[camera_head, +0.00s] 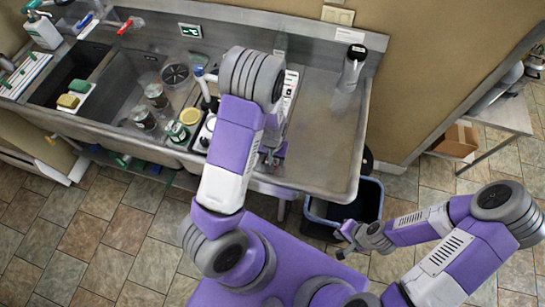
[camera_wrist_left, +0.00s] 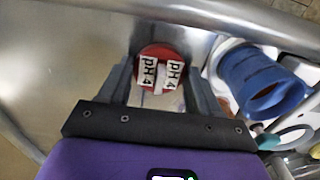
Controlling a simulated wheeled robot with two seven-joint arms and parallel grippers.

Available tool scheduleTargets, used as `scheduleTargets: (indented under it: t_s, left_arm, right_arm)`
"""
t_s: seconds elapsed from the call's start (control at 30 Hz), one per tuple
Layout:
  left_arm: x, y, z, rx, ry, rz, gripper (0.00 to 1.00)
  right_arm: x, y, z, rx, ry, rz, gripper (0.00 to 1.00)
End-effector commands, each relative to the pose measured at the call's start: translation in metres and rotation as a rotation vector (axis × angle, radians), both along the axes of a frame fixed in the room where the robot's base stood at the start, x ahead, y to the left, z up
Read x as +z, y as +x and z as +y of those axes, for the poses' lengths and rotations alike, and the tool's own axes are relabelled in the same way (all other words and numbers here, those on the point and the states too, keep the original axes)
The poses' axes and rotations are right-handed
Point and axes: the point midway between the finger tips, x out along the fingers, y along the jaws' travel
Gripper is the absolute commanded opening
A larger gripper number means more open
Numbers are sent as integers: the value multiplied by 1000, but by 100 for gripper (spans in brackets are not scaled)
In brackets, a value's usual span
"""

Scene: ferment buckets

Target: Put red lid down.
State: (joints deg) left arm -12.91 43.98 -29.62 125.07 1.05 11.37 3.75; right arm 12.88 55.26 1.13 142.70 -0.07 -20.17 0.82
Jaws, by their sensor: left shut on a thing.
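The red lid (camera_wrist_left: 162,55) shows in the left wrist view as a round red top with white "pH 4" labels. It lies between the two fingers of my left gripper (camera_wrist_left: 160,88), which is shut on it. In the head view my left gripper (camera_head: 271,156) is low over the right part of the steel sink counter. The red lid cannot be made out there. My right gripper (camera_head: 346,241) is off the counter by the blue-rimmed bin, with no object visible in it; its jaw opening is too small to judge.
The steel counter (camera_head: 325,140) is largely bare to the right of my left arm. A dark-capped bottle (camera_head: 352,65) stands at the back right. Left of the arm are a green-topped jar (camera_head: 178,132), a yellow-lidded jar (camera_head: 190,116) and glass jars (camera_head: 156,95). A blue cylinder (camera_wrist_left: 262,78) is close right of my left gripper.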

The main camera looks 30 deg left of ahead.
Motion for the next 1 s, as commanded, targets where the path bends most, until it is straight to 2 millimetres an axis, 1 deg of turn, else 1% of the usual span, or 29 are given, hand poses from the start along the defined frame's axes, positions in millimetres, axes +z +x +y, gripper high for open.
scheduleTargets:
  t_s: [0.13, 0.17, 0.3, 0.57, 0.7, 0.77, 0.87, 1.0]
  left_arm:
    - [-5, 0, 0, 0, 0, 0, 35]
    - [-4, 0, 0, 0, 0, 0, 66]
    - [-3, 0, 0, 0, 0, 0, 88]
    - [-3, 0, 0, 0, 0, 1, 89]
    - [4, 0, 0, -1, 0, 0, 89]
    - [12, 1, 0, -1, 0, -3, 89]
    - [32, 1, 0, -2, -1, -6, 89]
    - [64, 1, -1, -2, -1, -5, 89]
  right_arm:
    - [-4, 0, 0, 0, 0, 0, 0]
    - [-4, 0, 0, 0, 0, 0, 0]
    - [-3, 0, 0, 0, 0, 0, 0]
    - [-3, 0, 0, 0, 0, 0, 0]
    - [2, 0, 0, 0, 0, 0, 0]
    - [2, 0, 0, 0, 0, 0, 0]
    - [4, 0, 0, 0, 0, 0, 0]
    - [9, 0, 0, 0, 0, 0, 0]
